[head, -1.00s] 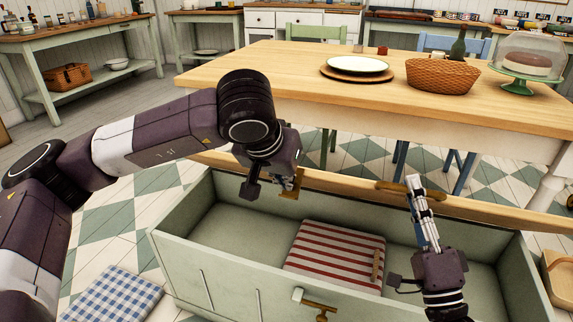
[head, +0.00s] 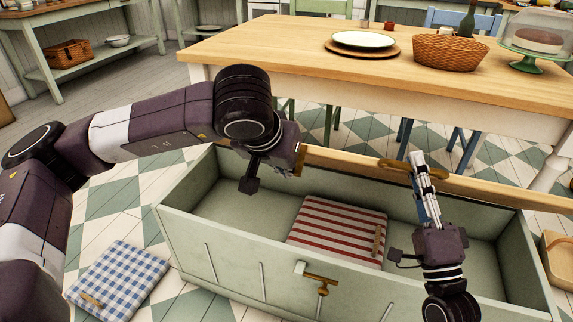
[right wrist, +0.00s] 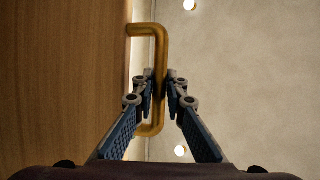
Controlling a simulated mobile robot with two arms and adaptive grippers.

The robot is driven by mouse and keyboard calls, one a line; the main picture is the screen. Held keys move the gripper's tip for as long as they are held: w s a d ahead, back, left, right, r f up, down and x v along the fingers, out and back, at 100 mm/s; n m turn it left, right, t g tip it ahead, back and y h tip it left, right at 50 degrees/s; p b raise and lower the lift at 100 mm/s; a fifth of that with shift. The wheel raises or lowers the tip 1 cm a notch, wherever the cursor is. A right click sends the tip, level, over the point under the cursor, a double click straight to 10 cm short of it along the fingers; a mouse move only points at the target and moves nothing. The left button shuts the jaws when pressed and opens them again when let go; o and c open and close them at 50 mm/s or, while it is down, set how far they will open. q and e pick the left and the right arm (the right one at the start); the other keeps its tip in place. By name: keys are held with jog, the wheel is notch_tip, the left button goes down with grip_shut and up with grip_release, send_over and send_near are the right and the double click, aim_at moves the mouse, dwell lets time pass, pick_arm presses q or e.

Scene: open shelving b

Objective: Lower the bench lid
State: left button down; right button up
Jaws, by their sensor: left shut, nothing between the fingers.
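The wooden bench lid (head: 340,163) stands raised at the back of the green bench (head: 222,238), its edge toward me. My right gripper (head: 418,168) is at the brass right lid handle (head: 440,172). In the right wrist view, my right gripper's fingertips (right wrist: 160,78) close on either side of the handle's bar (right wrist: 160,48), next to the wooden lid (right wrist: 60,80). My left gripper (head: 285,155) is shut and empty by the left lid handle (head: 301,158); its fingers are mostly hidden by the wrist.
A red-striped cushion (head: 335,228) lies inside the bench. A blue-checked cushion (head: 120,280) lies on the floor at left. The wooden table (head: 290,65) stands close behind the raised lid, with a basket (head: 450,52) on it.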

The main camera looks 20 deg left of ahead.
jog(key=o, duration=0.4)
jog(key=shift+r, duration=0.35)
pick_arm(q)
jog(key=shift+f, duration=0.3)
pick_arm(e)
jog(key=shift+o, duration=0.2)
jog(key=shift+f, duration=0.1)
pick_arm(q)
jog(key=shift+a, duration=0.1)
